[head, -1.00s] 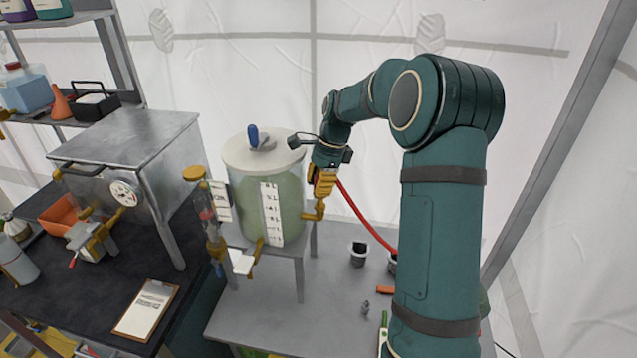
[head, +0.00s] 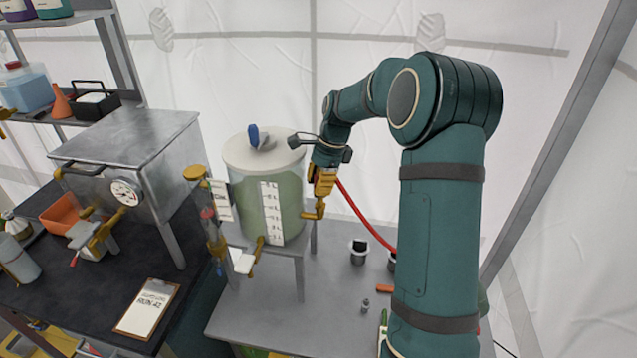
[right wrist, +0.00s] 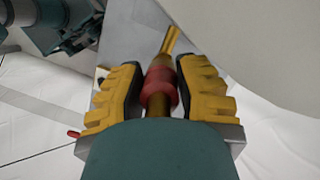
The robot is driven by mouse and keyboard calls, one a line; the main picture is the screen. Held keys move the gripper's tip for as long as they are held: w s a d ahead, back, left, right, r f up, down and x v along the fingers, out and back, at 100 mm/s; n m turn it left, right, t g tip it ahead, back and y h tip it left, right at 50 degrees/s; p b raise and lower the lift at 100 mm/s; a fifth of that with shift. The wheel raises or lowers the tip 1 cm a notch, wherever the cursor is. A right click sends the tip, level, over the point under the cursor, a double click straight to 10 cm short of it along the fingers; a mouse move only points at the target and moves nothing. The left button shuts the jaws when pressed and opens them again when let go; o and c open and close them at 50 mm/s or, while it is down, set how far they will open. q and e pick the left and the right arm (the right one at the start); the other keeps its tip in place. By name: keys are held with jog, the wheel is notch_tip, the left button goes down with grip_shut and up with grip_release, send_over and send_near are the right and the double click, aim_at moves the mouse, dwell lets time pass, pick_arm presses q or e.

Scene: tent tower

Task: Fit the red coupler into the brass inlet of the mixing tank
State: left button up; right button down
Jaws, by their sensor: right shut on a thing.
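The mixing tank (head: 240,200) is a round greenish vessel with a pale lid and a blue knob, standing on a raised grey stand. Its brass inlet (head: 314,213) sticks out low on its right side and shows beyond the coupler in the right wrist view (right wrist: 172,40). My right gripper (head: 325,178) is shut on the red coupler (right wrist: 160,86), close above the inlet. The coupler's far end meets or nearly meets the brass in the wrist view; I cannot tell whether it is seated. A red hose (head: 362,218) trails from the gripper. My left gripper is not in view.
A grey table (head: 260,320) carries the stand, a dark-topped cup (head: 358,251) and small loose parts. White tent walls close the back.

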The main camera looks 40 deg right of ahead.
aim_at(319, 199)
jog(key=shift+f+b, duration=0.6)
jog(key=shift+f, duration=0.85)
jog(key=c, duration=0.7)
grip_release()
jog(key=v, duration=1.2)
jog(key=shift+r, duration=0.1)
